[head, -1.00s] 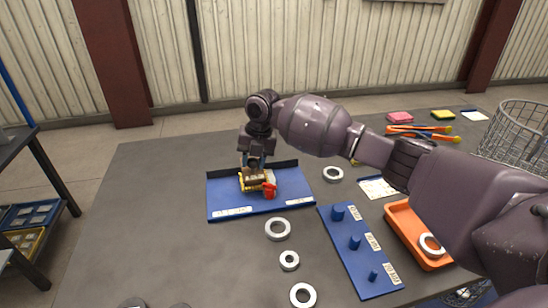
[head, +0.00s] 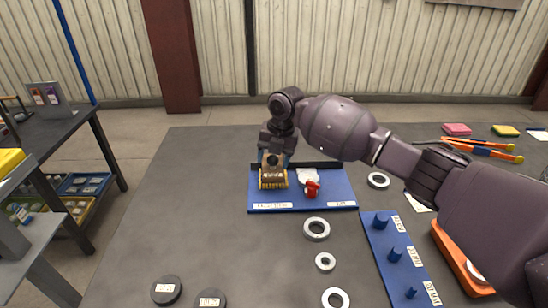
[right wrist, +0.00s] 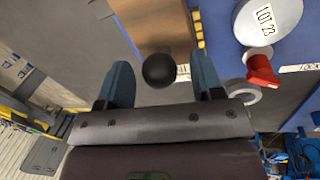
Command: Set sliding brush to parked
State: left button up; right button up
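The sliding brush (head: 272,180), a brown block with yellow bristles, stands near the left end of a blue tray (head: 328,199). My right gripper (head: 274,160) is just above it. In the right wrist view the brush's brown body (right wrist: 152,22) and its black round knob (right wrist: 159,70) show. The right gripper (right wrist: 162,80) has its fingers spread on either side of the knob, with a gap visible on both sides. A label lies on the tray's front edge below the brush; I cannot read it surely. My left gripper is not in view.
A red piece (head: 312,188) and a white disc marked LOT 23 (right wrist: 268,20) sit right of the brush. Pale rings (head: 316,229) and a blue peg board (head: 398,262) lie nearer. Dark discs (head: 166,291) lie front left. The table's left part is clear.

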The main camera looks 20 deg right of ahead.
aim_at(280, 169)
notch_tip(280, 169, up, 11)
jog(key=d+p, duration=0.1)
jog(key=d, duration=0.1)
jog(key=shift+s+f, duration=0.2)
jog(key=shift+s, duration=0.25)
jog(key=shift+r, duration=0.1)
dwell(0.3)
